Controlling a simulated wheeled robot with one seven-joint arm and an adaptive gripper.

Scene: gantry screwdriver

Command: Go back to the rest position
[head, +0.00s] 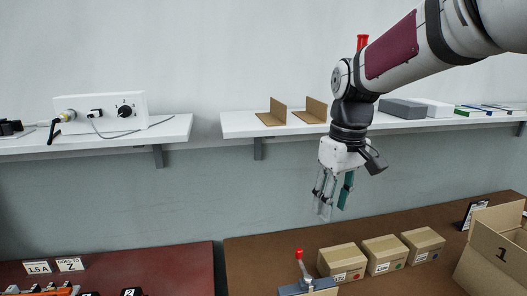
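My gripper (333,207) hangs from my arm in the right half of the head view, pointing down. A grey finger on the left and a teal-faced finger on the right stand apart, with a gap between them. I see nothing held between them. The gripper is in front of the wall, below the right shelf (240,125) and above the brown table (265,255). It appears clear of the boxes below.
Several small cardboard boxes (342,262) and a large open carton (497,255) stand on the brown table. A red-knobbed lever device (302,270) is at the front. A white control box (100,113) sits on the left shelf. Brown brackets (273,113) stand on the right shelf.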

